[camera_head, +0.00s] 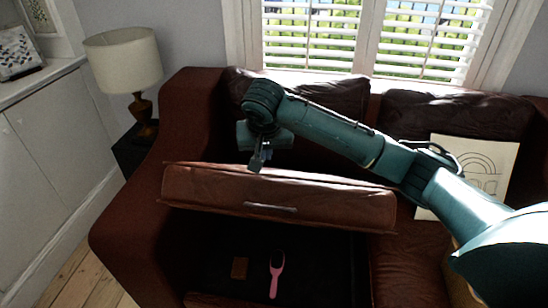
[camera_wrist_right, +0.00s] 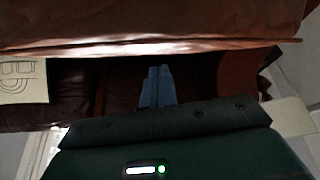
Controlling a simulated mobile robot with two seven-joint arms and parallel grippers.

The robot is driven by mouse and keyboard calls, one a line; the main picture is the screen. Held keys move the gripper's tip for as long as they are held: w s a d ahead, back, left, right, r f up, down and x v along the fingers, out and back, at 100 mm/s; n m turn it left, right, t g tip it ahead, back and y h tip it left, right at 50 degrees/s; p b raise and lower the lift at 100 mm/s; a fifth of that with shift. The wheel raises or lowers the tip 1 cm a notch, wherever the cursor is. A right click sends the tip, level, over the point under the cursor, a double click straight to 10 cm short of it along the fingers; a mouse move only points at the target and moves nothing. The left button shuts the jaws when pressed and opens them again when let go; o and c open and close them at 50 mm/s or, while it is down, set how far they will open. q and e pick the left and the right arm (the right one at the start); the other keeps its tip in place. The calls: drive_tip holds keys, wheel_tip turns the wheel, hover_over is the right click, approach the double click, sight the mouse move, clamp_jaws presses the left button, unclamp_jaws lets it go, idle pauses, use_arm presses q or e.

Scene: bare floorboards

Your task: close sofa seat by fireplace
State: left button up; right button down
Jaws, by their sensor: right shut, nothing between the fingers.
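The brown leather sofa seat (camera_head: 280,198) is tilted up like a lid, with a small handle slot on its front face. Below it the dark storage compartment (camera_head: 322,262) is open. My right gripper (camera_head: 257,160) is shut and empty at the top edge of the raised seat, on its backrest side. Its shut fingers (camera_wrist_right: 157,88) also show in the right wrist view, with the brown seat (camera_wrist_right: 150,25) across the top of that picture. I cannot tell whether the fingers touch the seat. My left gripper is not in view. The fireplace is not in view.
A pink hairbrush (camera_head: 276,272) and a small brown wallet-like item (camera_head: 239,268) lie in the compartment. A drawing (camera_head: 476,160) leans on the right backrest. The left armrest (camera_head: 180,125) flanks the seat; a lamp (camera_head: 124,62) stands beyond it. My right arm spans the sofa.

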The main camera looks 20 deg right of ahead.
drive_tip(key=w+d+r+m+h, duration=0.1)
drive_tip(key=w+d+r+m, duration=0.2)
drive_tip(key=d+r, duration=0.25)
drive_tip(key=x, duration=0.9)
drive_tip(key=shift+a+f, duration=0.1)
drive_tip(key=shift+a, duration=0.3)
drive_tip(key=shift+s+a+f, duration=0.3)
drive_tip(key=shift+s+f, duration=0.15)
drive_tip(key=shift+f, duration=0.15)
drive_tip(key=shift+s+a+f, duration=0.3)
drive_tip(key=shift+s+f, duration=0.2)
drive_tip(key=shift+f, duration=0.1)
drive_tip(key=shift+s+a+f, duration=0.2)
drive_tip(key=shift+s+f, duration=0.05)
drive_tip(key=shift+f, duration=0.05)
